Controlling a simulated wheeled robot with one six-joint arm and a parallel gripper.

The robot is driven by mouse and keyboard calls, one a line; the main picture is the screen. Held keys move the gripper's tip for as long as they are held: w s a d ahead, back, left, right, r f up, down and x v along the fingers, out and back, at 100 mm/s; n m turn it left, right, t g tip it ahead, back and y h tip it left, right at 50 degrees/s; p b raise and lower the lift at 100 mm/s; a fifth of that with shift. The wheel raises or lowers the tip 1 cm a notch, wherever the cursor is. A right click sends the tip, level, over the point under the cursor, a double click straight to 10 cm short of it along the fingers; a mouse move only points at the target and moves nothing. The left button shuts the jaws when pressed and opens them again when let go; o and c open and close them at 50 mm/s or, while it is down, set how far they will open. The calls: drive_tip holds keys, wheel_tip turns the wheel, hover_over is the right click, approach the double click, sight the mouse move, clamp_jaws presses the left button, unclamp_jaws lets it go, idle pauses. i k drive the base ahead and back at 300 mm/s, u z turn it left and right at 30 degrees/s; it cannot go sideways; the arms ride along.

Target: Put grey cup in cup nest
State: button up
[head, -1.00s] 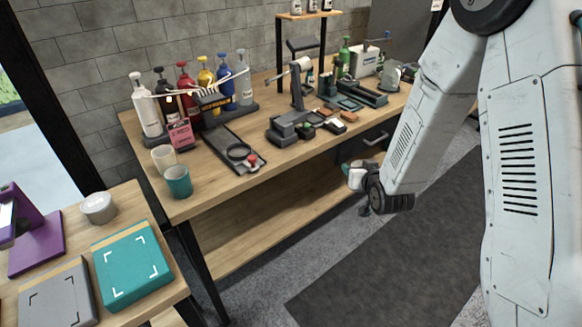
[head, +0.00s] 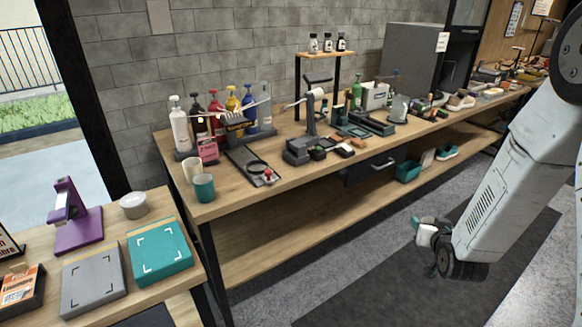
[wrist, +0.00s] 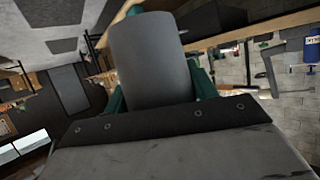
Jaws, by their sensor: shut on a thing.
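My gripper (head: 426,243) hangs over the floor at the right of the head view, away from the table. In the wrist view it is shut on the grey cup (wrist: 150,62), with teal fingers on either side of it. The cup's far end is hard to make out. A teal cup (head: 204,189) and a cream cup (head: 191,170) stand side by side at the left end of the long wooden table (head: 235,192). I cannot tell which thing is the cup nest.
Several pump bottles (head: 181,130) stand in a row behind the cups. A black tray (head: 247,163) lies to their right. A nearer side table holds a purple stand (head: 75,220), a grey bowl (head: 133,206) and a teal box (head: 160,250). Dark mat (head: 370,285) covers open floor.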

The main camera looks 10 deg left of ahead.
sight(257, 169)
drive_tip(key=z, duration=0.75)
drive_tip(key=i, duration=0.7)
drive_tip(key=u, duration=0.6)
